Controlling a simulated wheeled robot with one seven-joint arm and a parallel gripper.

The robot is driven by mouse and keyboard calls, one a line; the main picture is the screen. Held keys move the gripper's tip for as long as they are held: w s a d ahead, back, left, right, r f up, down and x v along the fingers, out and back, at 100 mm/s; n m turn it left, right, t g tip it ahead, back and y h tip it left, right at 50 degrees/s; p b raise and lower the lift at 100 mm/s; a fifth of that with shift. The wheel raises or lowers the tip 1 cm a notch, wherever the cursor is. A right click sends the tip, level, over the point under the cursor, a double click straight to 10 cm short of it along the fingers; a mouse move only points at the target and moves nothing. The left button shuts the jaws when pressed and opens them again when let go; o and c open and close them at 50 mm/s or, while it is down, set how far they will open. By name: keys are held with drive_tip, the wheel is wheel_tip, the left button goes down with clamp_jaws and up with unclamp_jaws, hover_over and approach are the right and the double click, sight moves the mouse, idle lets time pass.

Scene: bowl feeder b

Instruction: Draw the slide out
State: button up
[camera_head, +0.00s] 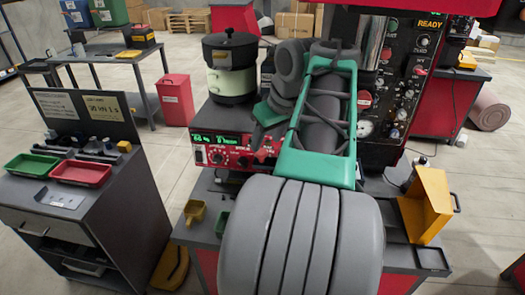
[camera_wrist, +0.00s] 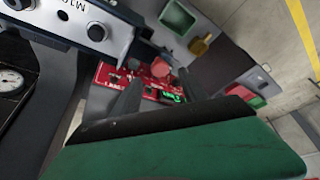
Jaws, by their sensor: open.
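My gripper (camera_wrist: 160,85) shows in the wrist view as two dark fingers standing apart, with no object seen held between them. They point toward a red control panel (camera_wrist: 112,75) with a green-lit display and a red knob-like part (camera_wrist: 160,68); I cannot tell whether they touch anything. In the head view the red panel (camera_head: 222,154) sits at the front of the machine, and my arm hides its right part and my fingertips. I cannot pick out the slide for certain in either view.
A black-topped bowl unit (camera_head: 231,78) stands behind the panel. A yellow scoop (camera_head: 195,211) and small green bin (camera_head: 222,224) lie on the bench front. A yellow chute (camera_head: 428,205) stands at right. A side cabinet with green (camera_head: 32,164) and red (camera_head: 80,173) trays is left.

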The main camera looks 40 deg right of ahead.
sight(262, 152)
drive_tip(key=x, duration=0.4)
drive_tip(key=shift+w+f+b, duration=0.15)
drive_tip(key=shift+f+b, duration=0.15)
drive_tip(key=shift+f, duration=0.05)
drive_tip(key=shift+c, duration=0.3)
clamp_jaws()
idle(0.7)
